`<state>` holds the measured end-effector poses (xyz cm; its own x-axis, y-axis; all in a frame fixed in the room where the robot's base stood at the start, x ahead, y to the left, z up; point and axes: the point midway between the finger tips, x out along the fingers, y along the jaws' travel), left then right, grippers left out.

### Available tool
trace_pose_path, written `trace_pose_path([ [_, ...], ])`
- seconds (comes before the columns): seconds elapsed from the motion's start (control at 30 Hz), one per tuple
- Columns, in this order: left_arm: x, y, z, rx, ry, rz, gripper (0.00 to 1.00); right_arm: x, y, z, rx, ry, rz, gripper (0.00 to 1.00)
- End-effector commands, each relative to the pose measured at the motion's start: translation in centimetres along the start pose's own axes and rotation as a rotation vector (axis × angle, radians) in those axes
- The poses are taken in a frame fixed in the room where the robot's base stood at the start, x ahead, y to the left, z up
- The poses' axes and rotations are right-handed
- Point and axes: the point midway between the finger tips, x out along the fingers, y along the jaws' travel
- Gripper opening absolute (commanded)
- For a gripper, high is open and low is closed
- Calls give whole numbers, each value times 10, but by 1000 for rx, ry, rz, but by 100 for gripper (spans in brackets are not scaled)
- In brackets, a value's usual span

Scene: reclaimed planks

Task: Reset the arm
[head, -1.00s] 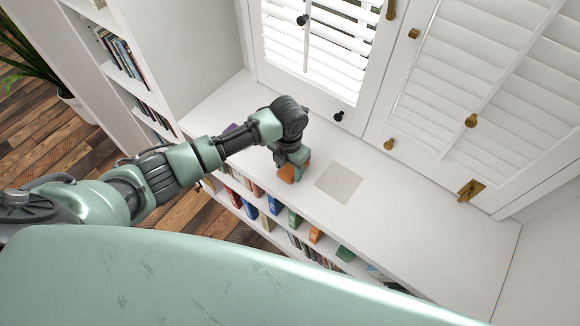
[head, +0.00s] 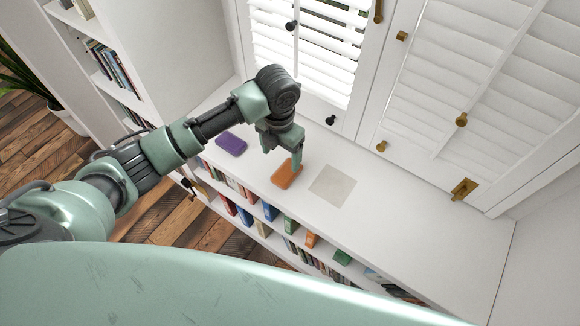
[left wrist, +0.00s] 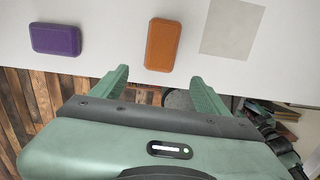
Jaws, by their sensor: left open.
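My left gripper (head: 283,148) is raised above the white shelf top, close to an orange block (head: 286,173). In the left wrist view its two fingers (left wrist: 160,85) are apart with nothing between them. The orange block also shows in the left wrist view (left wrist: 163,45), lying flat just beyond the fingertips. A purple block (head: 231,144) lies to its left on the same top, and it shows in the left wrist view (left wrist: 55,39) too. My right gripper is in neither view.
A pale square (head: 332,186) lies on the white shelf top (head: 400,235) right of the orange block. Books (head: 268,211) fill the shelves below the front edge. White shutters (head: 470,90) with knobs stand behind. The top's right part is clear.

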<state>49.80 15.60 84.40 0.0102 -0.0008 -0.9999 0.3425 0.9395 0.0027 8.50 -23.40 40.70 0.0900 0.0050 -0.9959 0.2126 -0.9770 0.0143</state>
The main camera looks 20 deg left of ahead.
Motion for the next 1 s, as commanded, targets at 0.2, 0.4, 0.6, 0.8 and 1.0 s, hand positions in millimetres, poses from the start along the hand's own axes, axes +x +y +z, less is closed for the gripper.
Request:
trace_pose_path([
  [0.2, -20, 0, 0, 0, 0, -1, 75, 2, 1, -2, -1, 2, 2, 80],
  [0.4, -22, 0, 0, 0, 1, -1, 75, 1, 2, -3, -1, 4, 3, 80],
  [0.6, -22, 0, 0, 0, 1, -1, 75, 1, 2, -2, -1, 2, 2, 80],
  [0.8, -20, -2, -1, -11, -1, -4, 75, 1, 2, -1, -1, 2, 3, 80],
  [1.0, -1, -37, -18, -276, -35, -66, 75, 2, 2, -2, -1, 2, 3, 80],
])
